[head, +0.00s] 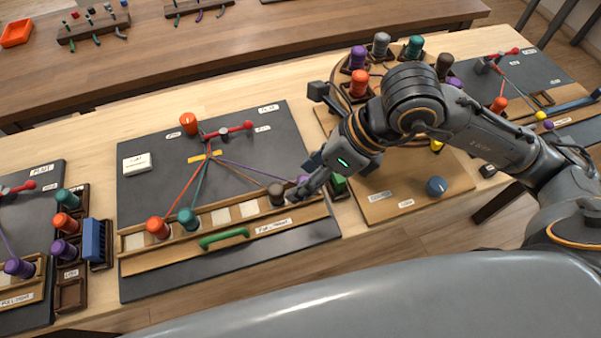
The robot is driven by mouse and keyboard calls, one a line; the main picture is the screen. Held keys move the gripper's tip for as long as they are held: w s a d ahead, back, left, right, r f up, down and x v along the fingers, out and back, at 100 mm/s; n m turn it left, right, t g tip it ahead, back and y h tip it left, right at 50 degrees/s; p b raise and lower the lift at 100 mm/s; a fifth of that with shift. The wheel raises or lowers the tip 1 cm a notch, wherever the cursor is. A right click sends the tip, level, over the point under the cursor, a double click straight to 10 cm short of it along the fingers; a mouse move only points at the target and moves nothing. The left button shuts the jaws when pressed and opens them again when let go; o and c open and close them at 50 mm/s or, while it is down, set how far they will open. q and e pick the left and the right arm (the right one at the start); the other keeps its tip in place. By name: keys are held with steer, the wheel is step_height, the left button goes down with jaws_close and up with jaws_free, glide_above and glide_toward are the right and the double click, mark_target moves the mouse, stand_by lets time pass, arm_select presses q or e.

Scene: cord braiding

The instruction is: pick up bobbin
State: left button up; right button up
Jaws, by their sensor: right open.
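A dark braiding board (215,275) lies in the middle of the bench with a wooden slot rack (145,262) along its front. An orange bobbin (157,228) and a teal bobbin (187,219) stand at the rack's left. A brown bobbin (276,194) stands near its right end. A purple bobbin (303,182) is just beyond it, partly hidden by my right gripper (298,192). My right gripper is open and low over the rack's right end, at the purple bobbin; I cannot tell whether they touch. Cords run from these bobbins to a yellow guide (204,157). My left gripper is out of view.
A round stand with several bobbins (381,43) is behind my right arm. A green handle (224,238) fronts the rack. A wooden panel with a blue knob (437,186) is at right; bobbins and a blue block (94,240) are at left.

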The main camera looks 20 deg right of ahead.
steer(key=w+d+f+t+h, duration=0.1)
steer(key=w+d+h, duration=0.2)
steer(key=d, duration=0.3)
steer(key=x, duration=0.4)
steer(key=p+x, duration=0.1)
steer(key=x, duration=0.3)
steer(key=shift+a+f, duration=0.15)
steer(key=shift+a, duration=0.15)
steer(key=shift+a+f, duration=0.1)
steer(key=shift+f, duration=0.2)
steer(key=p+x, duration=0.1)
steer(key=x, duration=0.2)
steer(key=shift+w+f, duration=0.1)
steer(key=shift+f, duration=0.2)
steer(key=shift+w+a+f, duration=0.1)
steer(key=shift+a+f, duration=0.05)
steer(key=shift+f, duration=0.25)
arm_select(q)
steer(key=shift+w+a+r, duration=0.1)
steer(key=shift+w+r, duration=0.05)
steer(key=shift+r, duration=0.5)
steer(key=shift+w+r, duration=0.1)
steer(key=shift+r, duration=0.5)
arm_select(e)
steer(key=shift+c, duration=0.5)
jaws_close()
